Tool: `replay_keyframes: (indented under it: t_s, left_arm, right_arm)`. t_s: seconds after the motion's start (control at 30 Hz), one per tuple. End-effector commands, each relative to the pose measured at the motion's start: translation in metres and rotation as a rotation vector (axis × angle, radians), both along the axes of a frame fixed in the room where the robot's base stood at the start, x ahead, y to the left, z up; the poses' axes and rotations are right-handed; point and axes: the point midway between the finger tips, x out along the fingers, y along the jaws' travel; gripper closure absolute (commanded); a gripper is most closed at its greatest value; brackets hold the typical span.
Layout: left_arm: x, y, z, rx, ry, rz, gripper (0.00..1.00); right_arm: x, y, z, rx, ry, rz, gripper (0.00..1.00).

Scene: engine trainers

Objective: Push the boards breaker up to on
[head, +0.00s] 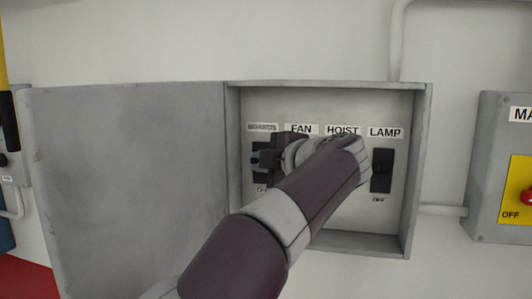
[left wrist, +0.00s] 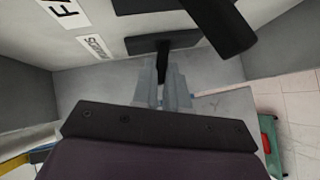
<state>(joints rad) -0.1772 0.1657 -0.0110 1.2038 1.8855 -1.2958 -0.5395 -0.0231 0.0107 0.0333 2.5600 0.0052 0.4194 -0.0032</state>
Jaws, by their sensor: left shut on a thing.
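The boards breaker (head: 259,175) is the leftmost black switch in the open grey panel box, under a small BOARDS label (head: 263,127). An OFF label below it is partly hidden. My left gripper (head: 264,160) is at this breaker, with my forearm crossing in front of the panel. In the left wrist view, the fingers (left wrist: 164,90) are shut on the breaker's black lever (left wrist: 163,62), which stands out from its dark plate (left wrist: 162,42). I cannot tell clearly whether the lever is up or down. My right gripper is not in view.
My arm hides the fan and hoist breakers in the head view; their labels show. The lamp breaker (head: 381,171) is at the right. The box door (head: 135,170) is swung open to the left. Another grey box with a red knob (head: 527,196) is at the far right.

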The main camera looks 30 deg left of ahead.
Motion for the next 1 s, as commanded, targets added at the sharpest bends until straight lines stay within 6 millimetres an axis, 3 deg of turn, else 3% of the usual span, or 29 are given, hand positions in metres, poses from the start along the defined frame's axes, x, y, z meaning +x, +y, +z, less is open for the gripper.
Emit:
replay_keyframes:
  t_s: [0.8,0.83,0.9,1.0]
  left_arm:
    - [0.0011,0.002,0.0084,-0.022,0.106,0.003,1.0]
    - [0.0011,0.002,0.0084,-0.022,0.106,0.003,0.81]
    - [0.0012,0.0018,0.0079,-0.023,0.107,0.002,0.62]
    - [0.0015,0.0014,0.007,-0.023,0.108,0.003,0.62]
  right_arm:
    - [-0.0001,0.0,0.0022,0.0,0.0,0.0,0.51]
    - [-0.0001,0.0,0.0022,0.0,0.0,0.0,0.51]
    - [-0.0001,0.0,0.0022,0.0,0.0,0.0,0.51]
    - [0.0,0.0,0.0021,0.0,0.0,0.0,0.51]
